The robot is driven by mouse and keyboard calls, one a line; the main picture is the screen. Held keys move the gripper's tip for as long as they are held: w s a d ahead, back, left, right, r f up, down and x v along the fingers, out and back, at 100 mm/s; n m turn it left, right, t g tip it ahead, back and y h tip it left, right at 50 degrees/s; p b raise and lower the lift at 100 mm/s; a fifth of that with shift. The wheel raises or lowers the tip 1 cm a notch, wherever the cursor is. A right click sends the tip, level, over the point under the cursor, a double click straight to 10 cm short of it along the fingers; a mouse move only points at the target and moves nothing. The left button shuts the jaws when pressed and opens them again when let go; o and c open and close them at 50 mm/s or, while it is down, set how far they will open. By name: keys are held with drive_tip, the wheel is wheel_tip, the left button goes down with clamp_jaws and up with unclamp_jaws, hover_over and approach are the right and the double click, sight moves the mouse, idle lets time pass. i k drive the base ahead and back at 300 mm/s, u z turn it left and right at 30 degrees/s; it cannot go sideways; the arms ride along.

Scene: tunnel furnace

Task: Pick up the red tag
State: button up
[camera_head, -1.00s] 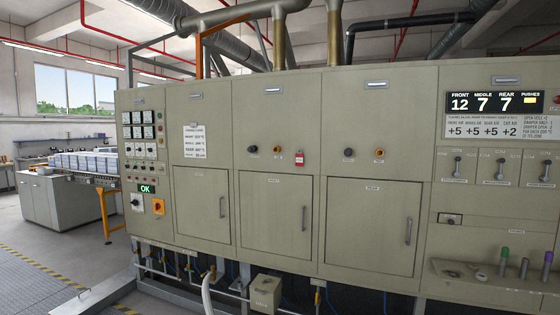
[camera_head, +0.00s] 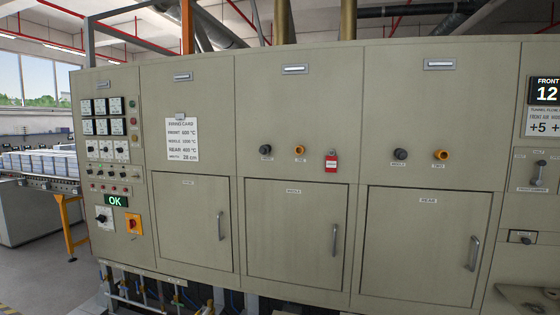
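The red tag (camera_head: 331,164) hangs on the beige furnace front, on the middle panel, to the right of a black knob (camera_head: 265,150) and an orange knob (camera_head: 299,150). It hangs upright above the right part of the middle door and has a small pale patch with markings too small to read. A small dark fitting shows at its top. My gripper is not in view.
The furnace front (camera_head: 300,100) fills most of the view. Door handles (camera_head: 334,240) stick out from the lower doors. A control panel (camera_head: 112,150) with gauges and a lit OK sign is at left. Pipes run under the cabinet. A conveyor with stacked pale goods (camera_head: 40,162) stands far left.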

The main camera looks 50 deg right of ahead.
sight(331, 160)
drive_tip(key=z, duration=0.1)
drive_tip(key=i, duration=1.15)
drive_tip(key=z, duration=1)
drive_tip(key=i, duration=0.75)
drive_tip(key=z, duration=0.85)
